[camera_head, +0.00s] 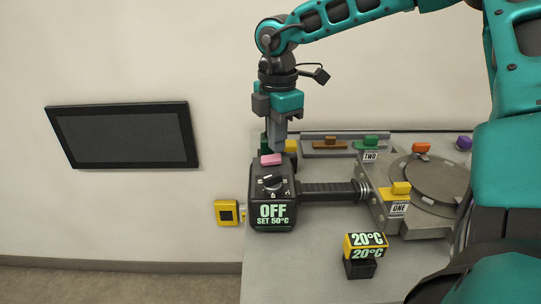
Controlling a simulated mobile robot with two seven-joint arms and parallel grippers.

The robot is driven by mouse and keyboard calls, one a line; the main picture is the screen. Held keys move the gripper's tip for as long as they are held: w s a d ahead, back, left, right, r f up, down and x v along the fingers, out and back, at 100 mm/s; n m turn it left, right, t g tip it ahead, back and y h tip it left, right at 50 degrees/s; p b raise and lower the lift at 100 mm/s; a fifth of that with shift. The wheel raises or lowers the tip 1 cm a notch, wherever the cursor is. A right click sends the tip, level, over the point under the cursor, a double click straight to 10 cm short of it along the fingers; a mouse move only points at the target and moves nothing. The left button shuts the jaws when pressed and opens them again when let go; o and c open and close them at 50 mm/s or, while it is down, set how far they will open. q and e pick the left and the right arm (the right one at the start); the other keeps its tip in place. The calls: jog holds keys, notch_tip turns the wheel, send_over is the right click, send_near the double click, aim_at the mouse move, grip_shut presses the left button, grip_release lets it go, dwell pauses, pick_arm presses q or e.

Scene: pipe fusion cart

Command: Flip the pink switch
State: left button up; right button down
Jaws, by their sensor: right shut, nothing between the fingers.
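The pink switch (271,160) is a small flat pink piece on top of the black control box (272,190), at its far edge. The box's front label reads "OFF SET 50°C", and a dark knob (271,183) sits on its top. My right gripper (278,147) points down with its fingers shut and empty, just above and beside the pink switch. I cannot tell whether the fingertips touch it. My left gripper is not in view.
A black handle (328,190) joins the box to a round metal plate (432,180) with yellow "ONE" (400,189) and orange (421,148) pieces. A "20°C" display (365,247) stands in front. A yellow wall unit (227,212) is left of the grey table (310,270).

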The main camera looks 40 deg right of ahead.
aim_at(277, 157)
jog(key=shift+f+b, duration=1.05)
jog(key=shift+b, duration=0.15)
dwell(0.8)
jog(key=shift+r, duration=0.1)
jog(key=shift+r+p, duration=1.6)
jog(key=shift+r, duration=1.9)
jog(key=shift+f, duration=0.1)
